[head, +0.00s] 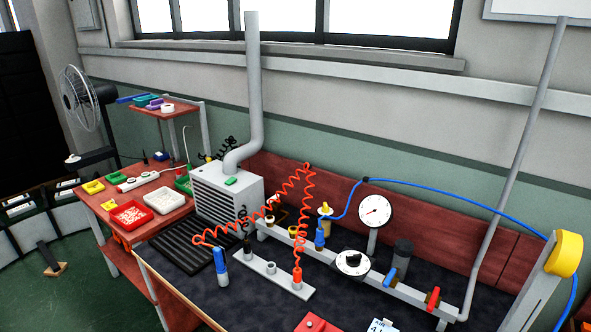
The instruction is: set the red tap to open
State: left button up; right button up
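The red tap (433,298) is a small red lever on the right part of a light grey pipe or rail (409,292) that runs along the dark bench top. Its lever stands across the rail, slightly tilted. It is too small to tell more of its setting. A blue tap (390,277) sits to its left on the same rail. Neither of my grippers is in the head view, and nothing touches the red tap.
A round gauge (375,211) and a dial (352,263) stand left of the taps. A dark cylinder (402,252) stands behind them. A blue hose (455,193) arches above. Red coiled hoses (297,240) and a grey vented box (226,195) are further left.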

aim_at(434, 297)
jog(key=k+l+z, duration=0.2)
jog(key=z, duration=0.15)
jog(key=k+l+z, duration=0.35)
